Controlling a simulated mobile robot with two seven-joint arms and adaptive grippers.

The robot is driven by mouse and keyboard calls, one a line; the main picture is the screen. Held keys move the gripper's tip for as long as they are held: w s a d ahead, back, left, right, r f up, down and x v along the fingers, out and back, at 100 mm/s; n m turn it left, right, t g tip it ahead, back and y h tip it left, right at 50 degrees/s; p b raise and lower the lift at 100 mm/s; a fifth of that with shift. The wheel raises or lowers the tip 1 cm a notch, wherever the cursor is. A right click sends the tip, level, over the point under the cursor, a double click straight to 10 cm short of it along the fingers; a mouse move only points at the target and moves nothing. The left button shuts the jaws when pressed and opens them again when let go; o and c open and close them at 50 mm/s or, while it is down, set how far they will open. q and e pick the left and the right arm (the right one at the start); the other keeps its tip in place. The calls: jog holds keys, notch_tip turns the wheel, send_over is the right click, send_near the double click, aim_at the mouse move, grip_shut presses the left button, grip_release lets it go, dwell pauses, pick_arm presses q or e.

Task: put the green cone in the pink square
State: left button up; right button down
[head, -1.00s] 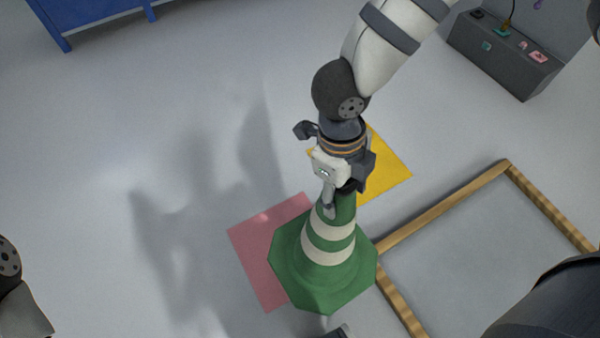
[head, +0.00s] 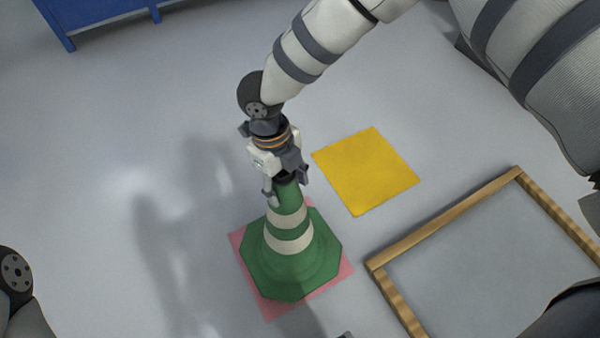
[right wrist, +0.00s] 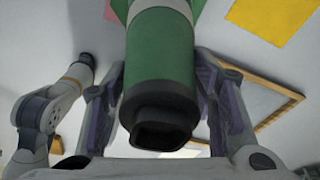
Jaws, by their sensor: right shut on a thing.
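The green cone (head: 291,262) with white bands is upright over the pink square (head: 264,301) on the floor, in the head view. Its base covers most of the square, and pink shows around the edges. I cannot tell whether the base touches the floor. My right gripper (head: 286,186) is shut on the cone's top. In the right wrist view the green cone (right wrist: 160,60) stands between the two fingers, with its dark open tip towards the camera.
A yellow square (head: 366,170) lies on the floor, up and right of the cone. A wooden frame (head: 445,218) lies on the floor at the right. A blue piece of furniture (head: 100,14) stands at the top left. The floor left of the cone is clear.

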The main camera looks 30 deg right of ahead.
aim_at(288, 222)
jog(key=shift+w+a+f, duration=0.25)
jog(key=shift+w+f, duration=0.1)
jog(key=shift+f, duration=0.25)
notch_tip(288, 222, down, 3)
jog(key=shift+r+b, duration=0.1)
jog(key=shift+b, duration=0.35)
jog(key=c, duration=0.6)
grip_release()
jog(key=shift+c, duration=0.2)
